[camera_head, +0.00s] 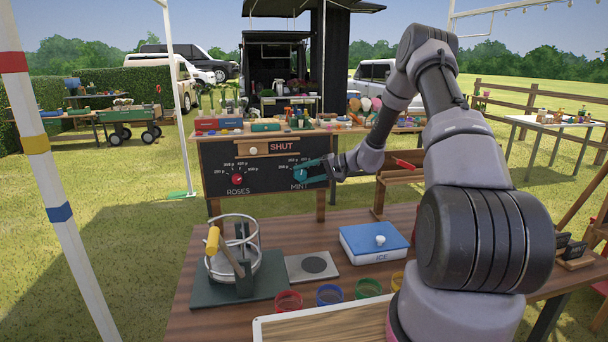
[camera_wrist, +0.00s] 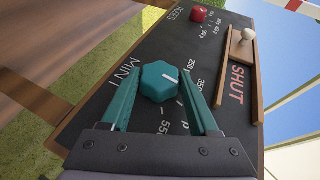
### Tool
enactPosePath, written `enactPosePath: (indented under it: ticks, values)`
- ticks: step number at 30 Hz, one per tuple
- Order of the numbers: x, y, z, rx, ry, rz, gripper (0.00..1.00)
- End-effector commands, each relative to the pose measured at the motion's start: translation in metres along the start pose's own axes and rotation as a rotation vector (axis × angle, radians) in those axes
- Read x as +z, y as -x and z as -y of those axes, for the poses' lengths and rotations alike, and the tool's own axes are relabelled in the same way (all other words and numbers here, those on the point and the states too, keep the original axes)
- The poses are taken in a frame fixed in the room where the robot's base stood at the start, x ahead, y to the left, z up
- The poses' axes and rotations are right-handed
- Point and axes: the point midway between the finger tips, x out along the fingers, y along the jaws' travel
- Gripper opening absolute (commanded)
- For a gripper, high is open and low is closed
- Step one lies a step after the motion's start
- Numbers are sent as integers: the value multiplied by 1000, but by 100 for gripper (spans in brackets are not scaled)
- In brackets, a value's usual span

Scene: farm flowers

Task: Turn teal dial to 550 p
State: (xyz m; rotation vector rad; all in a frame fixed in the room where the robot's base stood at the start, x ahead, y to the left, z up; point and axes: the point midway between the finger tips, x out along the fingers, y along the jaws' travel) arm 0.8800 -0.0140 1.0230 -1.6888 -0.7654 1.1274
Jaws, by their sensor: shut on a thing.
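The teal dial (camera_head: 301,172) is on the right of the black board, above the word MINT. In the wrist view the dial (camera_wrist: 159,82) is a lobed knob with a white mark. The mark points to the right of that picture, towards the 250 and 350 labels, not towards the 550 label (camera_wrist: 166,127). My gripper (camera_head: 318,168) reaches the board from the right. In the wrist view the teal fingers of my gripper (camera_wrist: 160,92) lie on either side of the dial, shut on it. The exact finger contact is hard to see.
The red ROSES dial (camera_head: 237,179) is on the board's left. A wooden SHUT slider (camera_head: 268,149) with a pale knob sits above. Below, the wooden table (camera_head: 205,300) holds a blue ICE box (camera_head: 372,244), a press (camera_head: 238,262) and several coloured rings.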

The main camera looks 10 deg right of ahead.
Motion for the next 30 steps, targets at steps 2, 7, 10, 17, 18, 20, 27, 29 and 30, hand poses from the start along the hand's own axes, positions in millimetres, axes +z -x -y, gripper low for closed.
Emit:
enactPosePath:
  ticks: [2,7,10,17,18,20,27,29,30]
  values:
    - [-1,1,-4,-69,-34,-3,5]
    - [0,0,-7,-218,-95,-4,5]
    - [0,0,-8,-307,-132,-3,5]
    - [1,-2,-10,-504,-212,-3,5]
    - [1,-2,-11,-536,-226,-3,5]
    - [1,-3,-12,-581,-244,-3,5]
    - [2,-4,-12,-731,-306,-3,5]
    - [2,-4,-13,-757,-317,-2,5]
    - [2,-4,-13,-774,-323,-2,5]
